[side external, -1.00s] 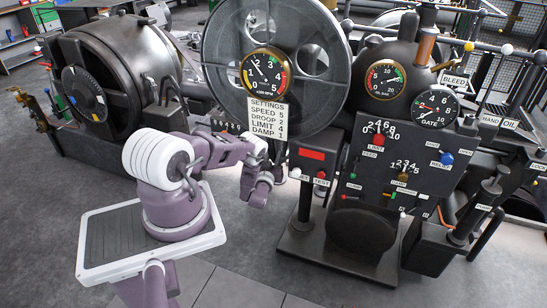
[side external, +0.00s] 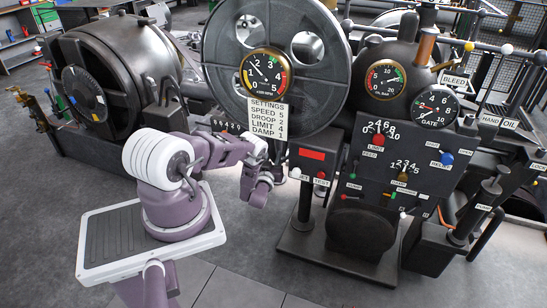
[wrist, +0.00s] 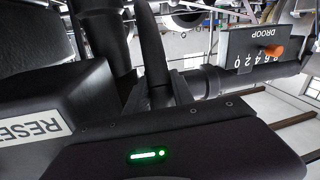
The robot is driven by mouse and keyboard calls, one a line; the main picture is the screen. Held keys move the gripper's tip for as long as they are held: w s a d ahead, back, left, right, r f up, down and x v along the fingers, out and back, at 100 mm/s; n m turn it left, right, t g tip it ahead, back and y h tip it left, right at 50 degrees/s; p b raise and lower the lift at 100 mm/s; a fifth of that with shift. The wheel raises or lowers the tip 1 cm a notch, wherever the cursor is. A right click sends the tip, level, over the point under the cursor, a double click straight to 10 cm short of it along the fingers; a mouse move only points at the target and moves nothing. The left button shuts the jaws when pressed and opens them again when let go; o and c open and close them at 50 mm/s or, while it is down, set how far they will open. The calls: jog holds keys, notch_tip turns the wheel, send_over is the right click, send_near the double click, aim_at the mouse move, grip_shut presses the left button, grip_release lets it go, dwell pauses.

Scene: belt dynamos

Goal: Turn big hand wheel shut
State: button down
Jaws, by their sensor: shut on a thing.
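My gripper (side external: 262,188), at the end of my purple arm, is in front of the machine, low and left of the red-lit panel. Its fingertips are hard to make out in both views. In the wrist view a dark upright bar (wrist: 152,55) stands close to the camera, and I cannot tell clearly which part my gripper holds. A large grey wheel (side external: 225,60) with round holes stands behind the speed gauge, well above my gripper. I cannot confirm which wheel is the big hand wheel.
A control panel (side external: 360,165) with several knobs stands right of my arm. In the wrist view a RESET label (wrist: 35,127) is close by on the left, and a DROOP panel (wrist: 262,52) is at upper right. A dark drum machine (side external: 120,75) stands at left. Grey floor is open in front.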

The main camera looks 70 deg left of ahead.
aim_at(270, 150)
jog(key=shift+r, duration=0.1)
jog(key=r+h, duration=0.1)
jog(key=r, duration=0.1)
jog(key=s+d+r+g, duration=0.1)
jog(key=r, duration=0.1)
jog(key=r+h, duration=0.1)
jog(key=shift+s+d+r+m+g+h, duration=0.25)
jog(key=shift+r+m+g+h, duration=0.05)
jog(key=shift+r+g, duration=0.1)
jog(key=c, duration=1.1)
grip_release()
jog(key=shift+d, duration=0.1)
jog(key=shift+s, duration=0.1)
jog(key=v, duration=0.7)
jog(key=shift+f, duration=0.1)
